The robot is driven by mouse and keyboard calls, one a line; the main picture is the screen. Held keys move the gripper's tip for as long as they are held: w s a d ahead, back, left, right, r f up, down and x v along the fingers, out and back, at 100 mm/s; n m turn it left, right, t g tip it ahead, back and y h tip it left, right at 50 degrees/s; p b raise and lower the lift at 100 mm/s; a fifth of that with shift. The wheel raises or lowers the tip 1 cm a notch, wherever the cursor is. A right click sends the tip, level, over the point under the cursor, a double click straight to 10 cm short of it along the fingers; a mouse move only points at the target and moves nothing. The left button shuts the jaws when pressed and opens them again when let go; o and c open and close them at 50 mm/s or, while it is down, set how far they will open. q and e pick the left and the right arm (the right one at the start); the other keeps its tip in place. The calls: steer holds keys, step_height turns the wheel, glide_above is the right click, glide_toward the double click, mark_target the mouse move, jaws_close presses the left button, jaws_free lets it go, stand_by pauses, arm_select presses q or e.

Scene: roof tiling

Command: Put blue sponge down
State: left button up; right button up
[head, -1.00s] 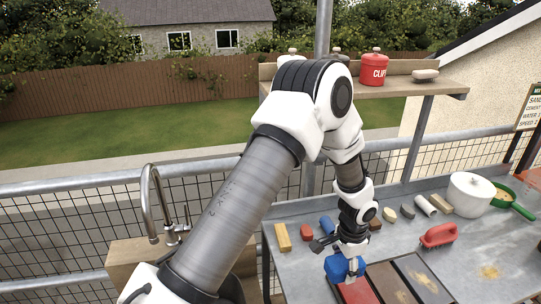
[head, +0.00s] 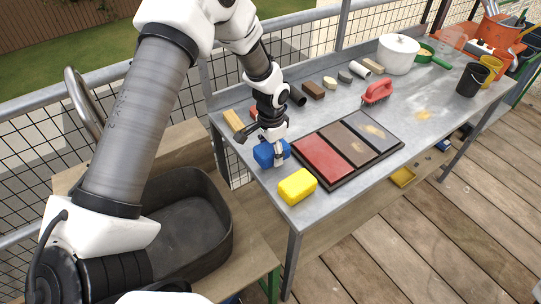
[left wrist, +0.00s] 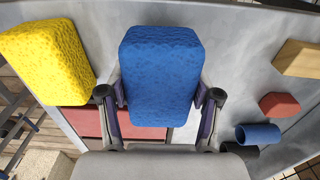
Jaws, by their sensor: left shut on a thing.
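The blue sponge (head: 270,153) is at the left end of the grey metal table (head: 430,121), left of the tray of coloured slabs. My left gripper (head: 276,150) is above it and shut on it. In the left wrist view the blue sponge (left wrist: 161,75) sits between the two fingers of my left gripper (left wrist: 160,103). Whether its underside touches the table cannot be told. A yellow sponge (head: 297,186) lies at the table's front left corner, apart from the blue one. It also shows in the left wrist view (left wrist: 47,60). My right gripper is not in view.
A tray with a red slab (head: 322,157), a brown slab and a grey slab lies right of the blue sponge. A red-handled brush (head: 377,92), several small blocks and a white pot (head: 397,53) stand behind. A black basin (head: 190,225) is at the left.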

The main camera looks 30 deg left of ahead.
arm_select(q)
steer(key=shift+f, duration=0.85)
steer(key=shift+w+d+f, duration=0.1)
steer(key=shift+w+f, duration=0.1)
steer(key=shift+f, duration=0.2)
steer(key=shift+s, duration=0.1)
steer(key=o, duration=1.1)
steer(key=shift+f, duration=0.1)
steer(key=shift+r, duration=0.2)
step_height(320, 180, up, 12)
steer(key=shift+b, duration=0.6)
